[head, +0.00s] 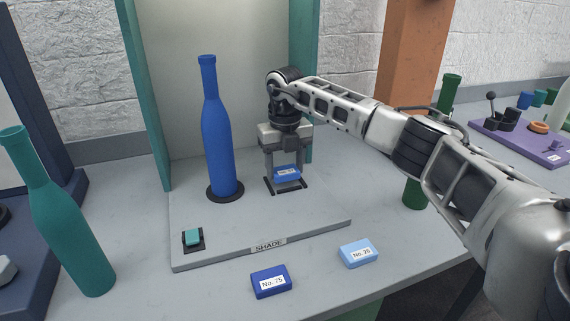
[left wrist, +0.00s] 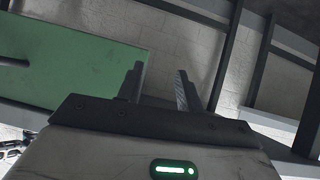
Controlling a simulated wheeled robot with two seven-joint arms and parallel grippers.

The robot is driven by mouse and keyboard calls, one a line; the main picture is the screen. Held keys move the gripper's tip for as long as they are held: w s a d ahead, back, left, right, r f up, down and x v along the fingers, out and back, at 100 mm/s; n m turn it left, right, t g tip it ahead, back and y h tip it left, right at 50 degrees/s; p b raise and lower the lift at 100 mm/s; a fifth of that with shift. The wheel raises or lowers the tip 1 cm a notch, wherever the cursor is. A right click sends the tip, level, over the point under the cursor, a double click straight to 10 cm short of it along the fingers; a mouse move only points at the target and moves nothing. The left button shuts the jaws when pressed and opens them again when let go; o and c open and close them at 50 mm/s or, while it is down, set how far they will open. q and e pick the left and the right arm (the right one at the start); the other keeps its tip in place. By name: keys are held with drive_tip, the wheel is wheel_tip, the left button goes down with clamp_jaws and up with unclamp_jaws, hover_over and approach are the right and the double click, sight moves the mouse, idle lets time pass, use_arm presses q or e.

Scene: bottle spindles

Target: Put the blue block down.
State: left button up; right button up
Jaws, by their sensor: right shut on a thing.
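My right gripper (head: 286,184) points down over the grey board (head: 240,230), to the right of the tall blue bottle. It is shut on a blue block (head: 288,175) with a small white label, too small to read. The block is low, close to the board; I cannot tell if it touches. A darker blue block marked No. 75 (head: 270,283) and a light blue block marked No. 26 (head: 358,253) lie on the table in front of the board. My left gripper (left wrist: 160,82) shows only in the left wrist view, its fingers apart with nothing between them.
The blue bottle (head: 217,140) stands on a dark round base. A teal button (head: 192,238) sits at the board's front left, and a "SHADE" label (head: 268,246) at its front edge. A teal bottle (head: 65,225) stands left. A purple board (head: 520,140) is far right.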

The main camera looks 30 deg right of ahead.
sight(285, 170)
drive_tip(key=shift+f, duration=0.55)
drive_tip(key=o, duration=1)
wheel_tip(285, 170, up, 13)
drive_tip(key=shift+r, duration=0.1)
